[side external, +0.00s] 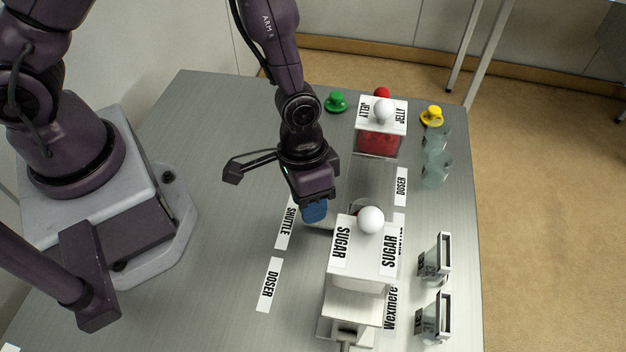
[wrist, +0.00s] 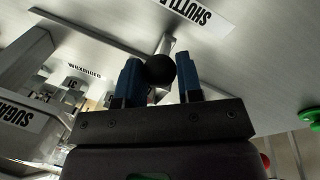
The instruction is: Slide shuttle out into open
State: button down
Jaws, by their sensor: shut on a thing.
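My gripper (side external: 314,212) is low over the table, beside the left side of the white SUGAR hood (side external: 345,262). In the wrist view, its blue fingers (wrist: 159,78) are shut on a round black knob (wrist: 160,67). A thin pale rod shows behind the knob. The knob is hidden by the fingers in the side view. A SHUTTLE label (side external: 285,222) lies on the table just left of my gripper, and it also shows in the wrist view (wrist: 190,12). The shuttle's body cannot be made out clearly; the hood and fingers cover that area.
A white JELLY hood (side external: 381,115) with red contents stands at the back. Green (side external: 336,101) and yellow (side external: 432,116) knobs flank it. Clear cups (side external: 437,160) and dark-framed holders (side external: 434,258) stand on the right.

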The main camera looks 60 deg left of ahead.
jog(key=c, duration=0.8)
grip_release()
jog(key=r, duration=0.4)
jog(key=a+r, duration=0.1)
jog(key=r, duration=0.3)
jog(key=a+r, duration=0.1)
jog(key=r, duration=0.3)
jog(key=shift+w+a+r, duration=0.25)
jog(key=shift+r, duration=0.15)
jog(key=s+a+r+t, duration=0.2)
jog(key=a+r, duration=0.2)
jog(key=r, duration=0.2)
jog(key=s+a+r+n+t+y, duration=0.1)
jog(key=s+a+r+t, duration=0.1)
jog(key=a+r, duration=0.3)
jog(key=s+a+r+n+t+y, duration=0.1)
jog(key=s+a+r+t, duration=0.1)
jog(key=a+r, duration=0.3)
jog(key=shift+s+r, duration=0.8)
jog(key=shift+r, duration=0.05)
